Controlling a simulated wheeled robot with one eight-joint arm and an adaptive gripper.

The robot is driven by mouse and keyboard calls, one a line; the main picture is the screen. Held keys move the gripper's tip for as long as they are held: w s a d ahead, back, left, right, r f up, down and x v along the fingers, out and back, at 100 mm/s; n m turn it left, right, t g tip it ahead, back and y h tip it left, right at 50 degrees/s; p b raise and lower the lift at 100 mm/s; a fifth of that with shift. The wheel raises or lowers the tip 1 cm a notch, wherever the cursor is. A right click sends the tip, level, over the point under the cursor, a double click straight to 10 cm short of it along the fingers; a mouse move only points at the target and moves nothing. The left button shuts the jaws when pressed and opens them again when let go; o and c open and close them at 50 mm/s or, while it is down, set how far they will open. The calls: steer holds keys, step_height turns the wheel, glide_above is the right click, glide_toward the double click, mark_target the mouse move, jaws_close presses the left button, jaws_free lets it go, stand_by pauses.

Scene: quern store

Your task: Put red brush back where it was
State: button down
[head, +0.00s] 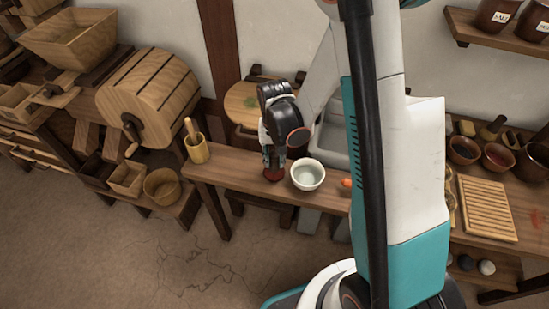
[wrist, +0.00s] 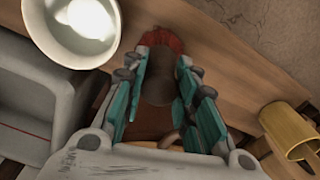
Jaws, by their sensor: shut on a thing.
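The red brush (head: 273,174) is at the tabletop of the narrow wooden table, between the mortar and the white bowl. In the wrist view its red bristles (wrist: 163,40) show beyond my fingertips, with a darker body between the fingers. My gripper (head: 272,160) points down over the table and is shut on the brush; it also shows in the wrist view (wrist: 162,75). Whether the bristles touch the wood, I cannot tell. The brush's upper part is hidden by the gripper.
A white bowl (head: 307,175) stands close on the right; it also shows in the wrist view (wrist: 72,30). A wooden mortar with a pestle (head: 196,150) stands at the table's left end. A slatted board (head: 487,208) and red bowls (head: 463,150) are farther right.

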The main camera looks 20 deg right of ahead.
steer(key=shift+s, duration=0.1)
steer(key=shift+f, duration=0.15)
steer(key=c, duration=1.3)
jaws_free()
